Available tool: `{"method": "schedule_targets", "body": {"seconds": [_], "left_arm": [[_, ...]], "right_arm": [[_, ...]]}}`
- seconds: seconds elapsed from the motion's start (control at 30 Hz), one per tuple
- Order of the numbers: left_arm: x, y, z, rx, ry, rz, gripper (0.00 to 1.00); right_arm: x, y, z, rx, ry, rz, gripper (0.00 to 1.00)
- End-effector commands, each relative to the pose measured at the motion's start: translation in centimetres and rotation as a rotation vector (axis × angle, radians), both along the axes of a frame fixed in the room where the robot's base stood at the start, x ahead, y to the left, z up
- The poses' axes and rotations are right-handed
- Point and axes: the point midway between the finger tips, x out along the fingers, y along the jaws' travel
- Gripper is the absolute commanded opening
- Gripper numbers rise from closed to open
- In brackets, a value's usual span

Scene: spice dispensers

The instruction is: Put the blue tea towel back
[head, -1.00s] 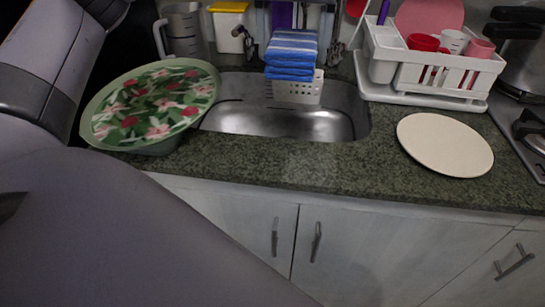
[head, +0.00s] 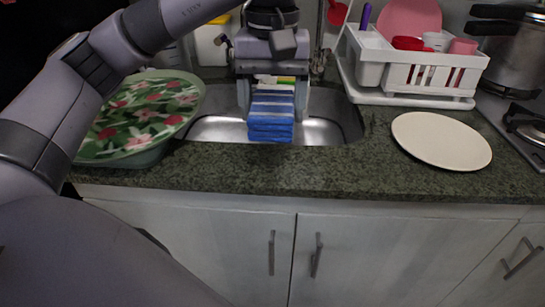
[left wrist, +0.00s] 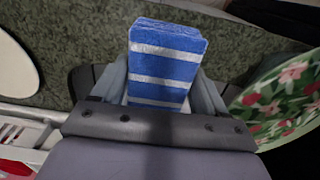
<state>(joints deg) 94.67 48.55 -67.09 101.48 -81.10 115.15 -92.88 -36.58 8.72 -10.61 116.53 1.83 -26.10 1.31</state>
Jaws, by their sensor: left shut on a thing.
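The blue tea towel (head: 270,122), folded with white stripes, is between the fingers of my left gripper (head: 271,98). It hangs in front of the sink basin (head: 325,130), near the sink's front edge in the head view. In the left wrist view the towel (left wrist: 165,60) sticks out past the fingertips of my left gripper (left wrist: 165,85), which is shut on it, with the granite counter behind. I cannot tell how high the towel is above the counter. My right gripper is not in view.
A floral bowl or tray (head: 145,115) stands left of the sink. A white dish rack (head: 430,75) with cups is at the back right. A cream plate (head: 440,140) lies on the granite counter (head: 330,180). A steel pot (head: 515,55) is far right. The counter front is clear.

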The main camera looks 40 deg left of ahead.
Motion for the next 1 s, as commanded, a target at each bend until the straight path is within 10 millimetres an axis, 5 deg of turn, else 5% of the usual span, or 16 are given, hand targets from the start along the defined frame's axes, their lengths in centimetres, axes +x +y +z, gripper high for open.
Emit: {"method": "schedule_targets", "body": {"seconds": [0.1,0.6,1.0], "left_arm": [[0.0,0.0,-2.7,0.000,0.001,0.000,0.49],[0.0,0.0,-8.0,0.001,0.002,0.000,0.49],[0.0,0.0,-8.8,-0.001,-0.001,-0.001,0.49]], "right_arm": [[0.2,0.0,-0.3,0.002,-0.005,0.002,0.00],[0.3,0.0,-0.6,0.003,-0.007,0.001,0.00],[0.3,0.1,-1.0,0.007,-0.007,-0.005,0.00]]}}
